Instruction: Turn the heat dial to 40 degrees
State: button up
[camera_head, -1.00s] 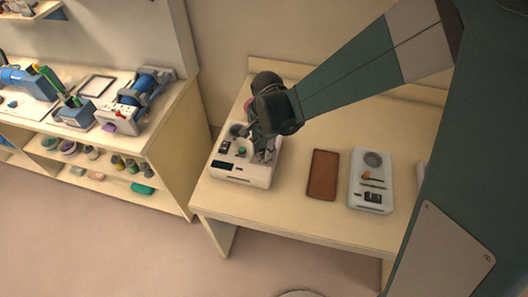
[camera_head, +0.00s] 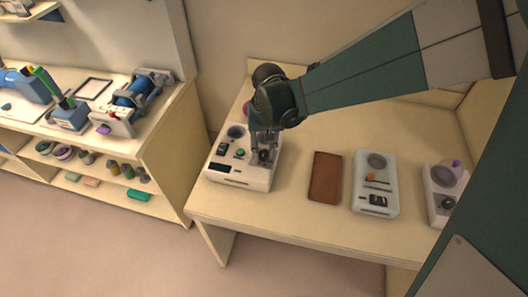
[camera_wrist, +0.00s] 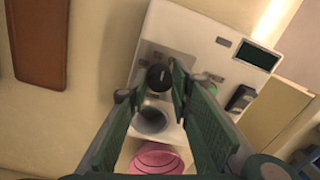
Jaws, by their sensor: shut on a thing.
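A white device (camera_head: 262,182) stands at the left end of the table, with a dark display (camera_head: 219,168), a green button (camera_head: 240,153) and a black round dial (camera_head: 264,156) near its right side. My gripper (camera_head: 264,150) reaches down onto this dial from above. In the wrist view the black dial (camera_wrist: 159,77) with a pale mark sits between the fingertips of my gripper (camera_wrist: 157,82), which are shut on it. The display (camera_wrist: 257,55) is dark, with no readable digits. The scale around the dial is too small or hidden to read.
A brown pad (camera_head: 325,177) lies right of the device. A pale device (camera_head: 362,190) with an orange slider knob and another white device (camera_head: 432,207) stand farther right. A pink round thing (camera_wrist: 157,160) is beside the white device. The table front is clear.

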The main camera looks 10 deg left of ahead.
aim_at(265, 152)
jog(key=n+b, duration=0.1)
jog(key=n, duration=0.4)
jog(key=shift+n, duration=0.3)
jog(key=n+b, duration=0.1)
jog(key=n, duration=0.4)
dwell(0.4)
jog(key=o, duration=0.9)
notch_tip(265, 152, up, 12)
jog(key=shift+w, duration=0.3)
jog(key=shift+d, duration=0.1)
